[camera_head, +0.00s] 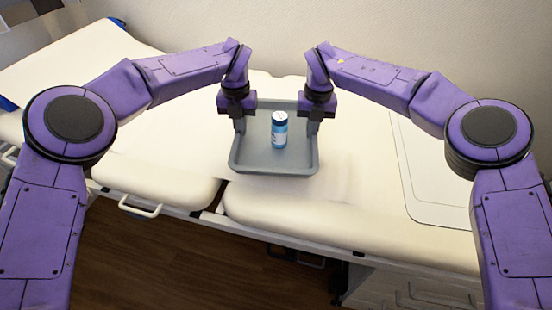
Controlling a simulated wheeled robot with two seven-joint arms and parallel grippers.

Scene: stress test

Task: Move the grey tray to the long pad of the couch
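The grey tray (250,160) is a shallow rectangle with raised walls. It is at the left end of the couch's long pad (340,215), near the gap between the pads. A soft shadow lies to its right; I cannot tell whether it touches the couch. A blue bottle with a white cap (279,130) stands upright inside it. My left gripper (239,125) is at the tray's left wall and my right gripper (314,126) at its right wall. Both appear shut on the walls, with the fingertips partly hidden.
A shorter couch pad (165,175) lies left of the gap, with a metal handle (139,208) at its front edge. A pale flat sheet (435,175) lies on the right of the long pad. A white drawer unit (415,292) stands below the couch. The wall is behind.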

